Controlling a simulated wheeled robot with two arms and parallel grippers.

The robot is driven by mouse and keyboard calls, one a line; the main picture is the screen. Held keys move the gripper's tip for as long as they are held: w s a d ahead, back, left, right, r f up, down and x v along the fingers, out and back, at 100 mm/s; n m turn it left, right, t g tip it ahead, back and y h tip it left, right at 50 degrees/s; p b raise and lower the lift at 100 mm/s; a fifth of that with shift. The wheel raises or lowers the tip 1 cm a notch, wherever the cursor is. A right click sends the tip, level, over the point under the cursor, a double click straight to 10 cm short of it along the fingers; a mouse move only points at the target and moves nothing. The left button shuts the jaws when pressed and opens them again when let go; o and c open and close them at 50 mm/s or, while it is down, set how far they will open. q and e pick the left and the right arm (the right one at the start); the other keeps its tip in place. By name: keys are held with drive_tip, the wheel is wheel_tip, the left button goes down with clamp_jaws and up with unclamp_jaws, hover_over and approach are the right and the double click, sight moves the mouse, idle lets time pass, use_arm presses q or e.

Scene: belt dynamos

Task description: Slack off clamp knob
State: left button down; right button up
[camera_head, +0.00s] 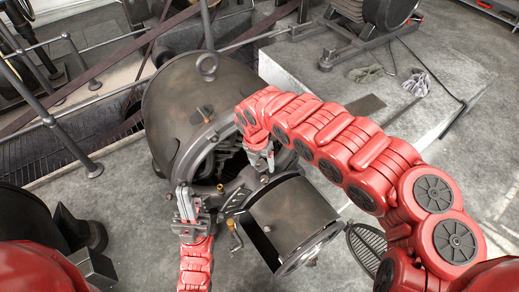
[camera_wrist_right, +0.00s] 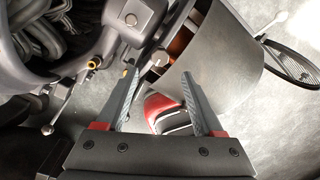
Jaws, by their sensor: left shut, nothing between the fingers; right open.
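The dynamo (camera_head: 180,100) is a dark metal drum with an open end facing the front right. A cylindrical part (camera_head: 290,215) sits beside that opening. Which small fitting is the clamp knob, I cannot tell for certain; a brass-coloured fitting (camera_head: 220,187) sits by the lower rim, and a brass fitting also shows in the right wrist view (camera_wrist_right: 92,64). A round grey knob (camera_wrist_right: 160,58) shows between and beyond the right fingertips. My right gripper (camera_head: 262,160) is open above the bracket, and its fingers (camera_wrist_right: 158,75) hold nothing. My left gripper (camera_head: 184,190) is shut and empty, left of the brass fitting.
Coiled windings (camera_wrist_right: 45,40) show inside the housing. A thin ball-ended lever (camera_wrist_right: 48,130) sticks out at left. An oval grille (camera_head: 367,245) lies right of the cylinder. Bare concrete is at right.

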wheel_tip(320, 180, up, 7)
drive_tip(key=shift+s+a, duration=0.15)
drive_tip(key=shift+a, duration=0.25)
